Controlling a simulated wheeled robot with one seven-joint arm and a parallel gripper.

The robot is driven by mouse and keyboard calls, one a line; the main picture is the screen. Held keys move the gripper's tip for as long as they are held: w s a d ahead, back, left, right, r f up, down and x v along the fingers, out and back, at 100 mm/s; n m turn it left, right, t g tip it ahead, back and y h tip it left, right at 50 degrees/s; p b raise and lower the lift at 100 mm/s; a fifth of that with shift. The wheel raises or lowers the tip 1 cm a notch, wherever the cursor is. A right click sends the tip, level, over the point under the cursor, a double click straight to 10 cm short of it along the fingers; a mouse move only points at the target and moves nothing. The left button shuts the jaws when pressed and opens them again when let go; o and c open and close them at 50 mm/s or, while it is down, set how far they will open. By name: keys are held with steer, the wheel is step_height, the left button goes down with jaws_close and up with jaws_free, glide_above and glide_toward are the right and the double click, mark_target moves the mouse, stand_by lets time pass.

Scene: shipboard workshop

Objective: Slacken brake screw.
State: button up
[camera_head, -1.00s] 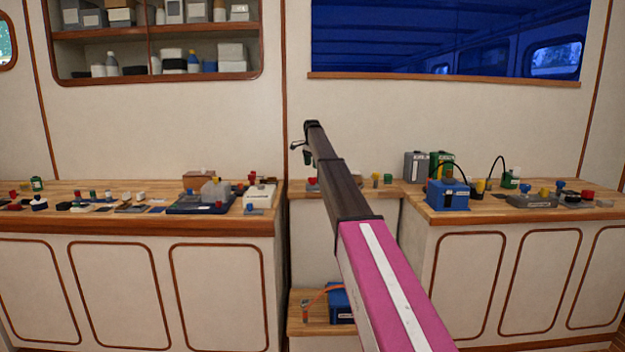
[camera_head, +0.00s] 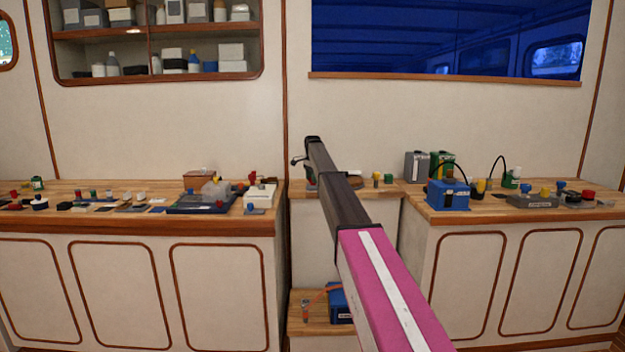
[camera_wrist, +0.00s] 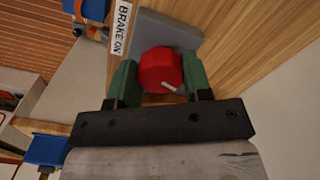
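A red round knob (camera_wrist: 160,68) with a white pointer mark sits on a grey plate (camera_wrist: 155,30) labelled "BRAKE ON" in the wrist view. My gripper (camera_wrist: 160,80) has its two green fingers on either side of the knob, very close to its sides. I cannot tell whether they press on it or leave a small gap. In the head view my gripper (camera_head: 309,178) is over the low middle bench, at its left part, and hides the knob there.
Wooden benches with several small devices stand to the left (camera_head: 100,222) and right (camera_head: 480,215). A blue box (camera_head: 447,195) with a black cable is on the right bench. Another blue box (camera_head: 341,303) sits on a low shelf. The wrist view also shows blue things at left.

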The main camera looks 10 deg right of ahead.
steer(key=shift+n, duration=0.3)
steer(key=n, duration=0.4)
steer(key=shift+n, duration=0.3)
steer(key=n, duration=0.5)
steer(key=shift+d, duration=0.15)
steer(key=n, duration=0.5)
steer(key=shift+n, duration=0.4)
steer(key=n, duration=0.5)
steer(key=shift+d+n, duration=0.15)
steer(key=shift+n, duration=0.15)
steer(key=o, duration=0.9)
